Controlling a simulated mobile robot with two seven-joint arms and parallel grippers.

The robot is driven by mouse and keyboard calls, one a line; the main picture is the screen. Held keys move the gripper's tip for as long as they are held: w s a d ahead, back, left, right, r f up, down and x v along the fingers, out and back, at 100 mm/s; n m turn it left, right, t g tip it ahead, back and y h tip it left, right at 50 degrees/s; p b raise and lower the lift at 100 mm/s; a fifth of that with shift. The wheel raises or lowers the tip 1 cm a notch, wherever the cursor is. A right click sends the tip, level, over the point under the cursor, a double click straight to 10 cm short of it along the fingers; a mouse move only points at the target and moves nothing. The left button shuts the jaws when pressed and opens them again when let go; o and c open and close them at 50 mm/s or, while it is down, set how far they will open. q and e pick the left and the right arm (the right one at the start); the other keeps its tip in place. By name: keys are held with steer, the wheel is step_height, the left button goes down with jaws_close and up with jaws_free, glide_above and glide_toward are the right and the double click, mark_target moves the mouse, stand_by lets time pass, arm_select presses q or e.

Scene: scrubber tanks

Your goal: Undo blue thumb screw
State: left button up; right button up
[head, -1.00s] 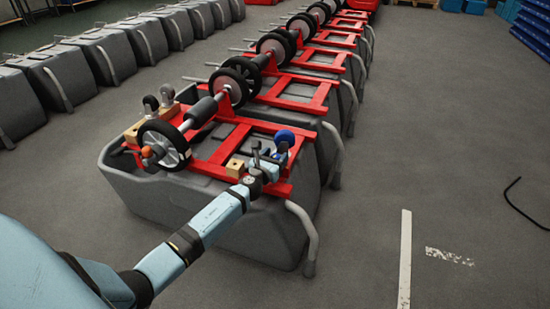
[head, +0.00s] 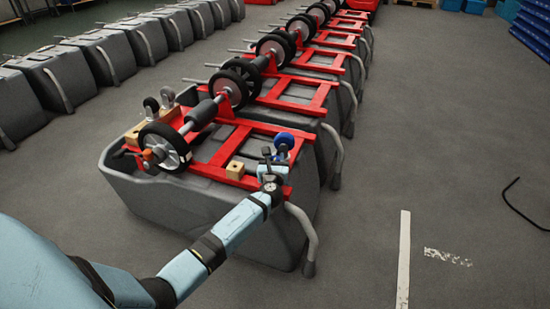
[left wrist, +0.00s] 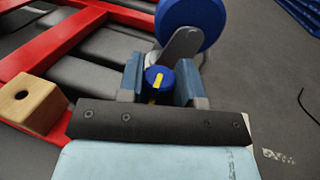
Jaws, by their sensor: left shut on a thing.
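The blue thumb screw (left wrist: 159,76) has a round blue head with a yellow mark and shows in the left wrist view. My left gripper (left wrist: 160,84) has one finger on each side of the head and is shut on it. Just beyond is a blue caster wheel (left wrist: 190,24) in a grey bracket (left wrist: 181,48). In the head view my left gripper (head: 271,160) is at the front right corner of the red frame (head: 217,172), close to the blue wheel (head: 284,138). The screw cannot be made out there. My right gripper is not in view.
A wooden block (left wrist: 27,102) with a hole sits left of my left gripper. The red frame lies on a grey tank (head: 200,215) with a bent grey tube (head: 309,238) at its side. More tanks stand behind.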

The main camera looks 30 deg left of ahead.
arm_select(q)
steer(key=o, duration=0.9)
steer(key=shift+o, duration=0.2)
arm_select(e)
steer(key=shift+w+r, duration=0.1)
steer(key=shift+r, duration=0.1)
arm_select(q)
steer(key=shift+s, duration=0.1)
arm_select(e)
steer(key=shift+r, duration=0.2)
arm_select(q)
steer(key=shift+s+d, duration=0.25)
steer(key=shift+s, duration=0.05)
steer(key=p+v, duration=0.4)
steer(key=v, duration=0.9)
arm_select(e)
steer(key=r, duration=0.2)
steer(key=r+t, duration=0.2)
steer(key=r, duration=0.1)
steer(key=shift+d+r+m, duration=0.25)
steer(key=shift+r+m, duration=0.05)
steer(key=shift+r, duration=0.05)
